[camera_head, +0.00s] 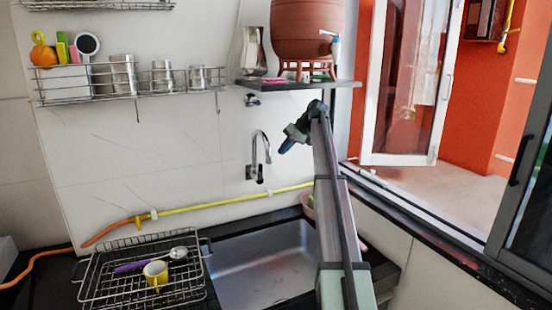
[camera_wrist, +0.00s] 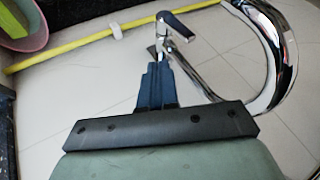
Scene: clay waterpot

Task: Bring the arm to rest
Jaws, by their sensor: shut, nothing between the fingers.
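My arm (camera_head: 335,210) is stretched out over the right side of the sink toward the back wall. My gripper (camera_head: 283,149) is at its far end, just right of the chrome faucet (camera_head: 266,143) in the head view. In the wrist view the dark fingers (camera_wrist: 158,68) are together with nothing between them. The curved faucet spout (camera_wrist: 284,50) is close on the right there, and its lever handle (camera_wrist: 178,26) shows just beyond the fingertips. I cannot tell whether the fingers touch the faucet.
A clay waterpot (camera_head: 305,28) stands on a shelf (camera_head: 348,84) above my gripper. A wire dish rack (camera_head: 92,282) with a yellow cup (camera_head: 156,271) is left of the sink (camera_head: 255,268). A yellow hose (camera_head: 210,204) runs along the wall. An open window is on the right.

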